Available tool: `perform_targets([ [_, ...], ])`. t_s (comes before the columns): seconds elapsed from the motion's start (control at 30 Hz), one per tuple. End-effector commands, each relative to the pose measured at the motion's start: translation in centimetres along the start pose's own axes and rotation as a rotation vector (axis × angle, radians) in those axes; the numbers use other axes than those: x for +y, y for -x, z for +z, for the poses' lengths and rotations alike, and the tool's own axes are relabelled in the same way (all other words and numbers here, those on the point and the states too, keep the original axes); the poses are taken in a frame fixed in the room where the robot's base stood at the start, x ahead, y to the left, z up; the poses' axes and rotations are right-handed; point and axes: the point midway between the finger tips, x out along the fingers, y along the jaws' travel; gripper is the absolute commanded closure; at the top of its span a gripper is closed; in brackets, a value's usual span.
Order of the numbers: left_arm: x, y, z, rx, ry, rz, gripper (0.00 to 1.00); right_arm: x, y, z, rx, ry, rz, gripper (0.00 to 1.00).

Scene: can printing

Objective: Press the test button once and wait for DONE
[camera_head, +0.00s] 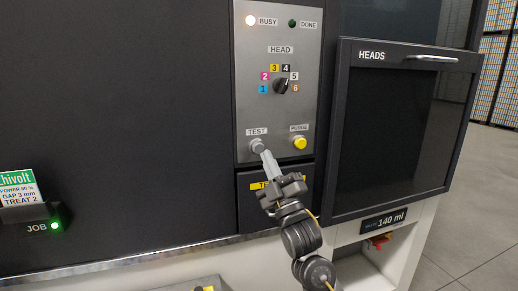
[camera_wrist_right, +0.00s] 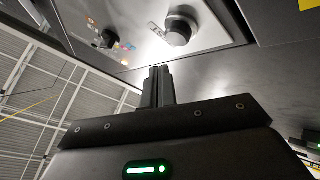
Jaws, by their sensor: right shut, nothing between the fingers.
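The grey TEST button (camera_head: 257,146) is at the lower left of the metal control panel (camera_head: 250,100). My right gripper (camera_head: 264,152) is shut and empty, with its fingertips at the TEST button; I cannot tell whether they touch it. In the right wrist view the shut fingers (camera_wrist_right: 158,72) point up toward the panel. The BUSY lamp (camera_head: 250,20) is lit bright white. The DONE lamp (camera_head: 292,23) is dark green and looks unlit. My left gripper is not in view.
A yellow PURGE button (camera_head: 300,142) is just right of TEST. The HEAD selector knob (camera_head: 281,86) is above, amid coloured numbers. A dark HEADS door (camera_head: 400,130) with a handle stands out at right. A green JOB light (camera_head: 55,226) glows at lower left.

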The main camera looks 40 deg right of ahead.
Motion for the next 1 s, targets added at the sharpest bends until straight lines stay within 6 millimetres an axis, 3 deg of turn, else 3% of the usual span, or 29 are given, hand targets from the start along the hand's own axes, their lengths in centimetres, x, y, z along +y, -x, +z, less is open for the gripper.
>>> perform_targets([
  [0.33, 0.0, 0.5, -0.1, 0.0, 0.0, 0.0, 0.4, 1.4, 1.8, -1.4, 0.0, 0.0, 0.0, 1.0],
  [1.0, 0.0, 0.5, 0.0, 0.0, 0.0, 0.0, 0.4, 1.4, 1.9, -1.4, 0.0, 0.0, 0.001, 1.0],
])
